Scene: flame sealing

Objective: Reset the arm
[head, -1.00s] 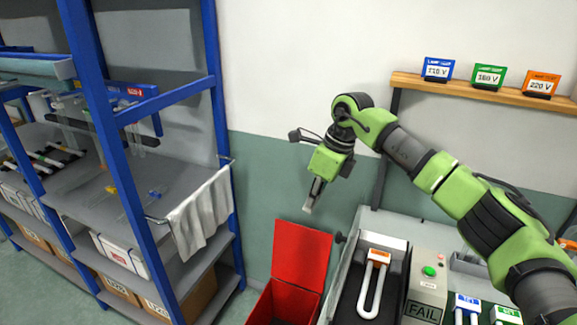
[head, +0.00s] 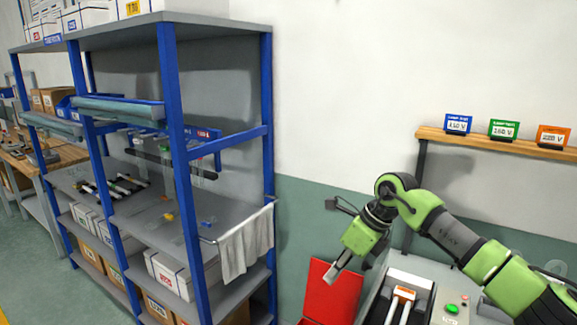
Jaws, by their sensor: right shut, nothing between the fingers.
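My right arm is green and black and reaches in from the right in the head view. My right gripper (head: 334,274) points down and to the left, above and beside the open red bin (head: 334,293). Its fingers are shut with nothing between them. The left gripper is not in view. A U-shaped white tube with an orange top (head: 402,294) sits in a dark tray to the right of the bin, clear of the gripper.
A blue-framed grey shelf (head: 170,100) fills the left side, with a white cloth (head: 246,244) on its rail. A wooden ledge (head: 500,141) carries blue, green and orange voltage signs. A tester with a green button (head: 452,308) stands at lower right. Wall space between is free.

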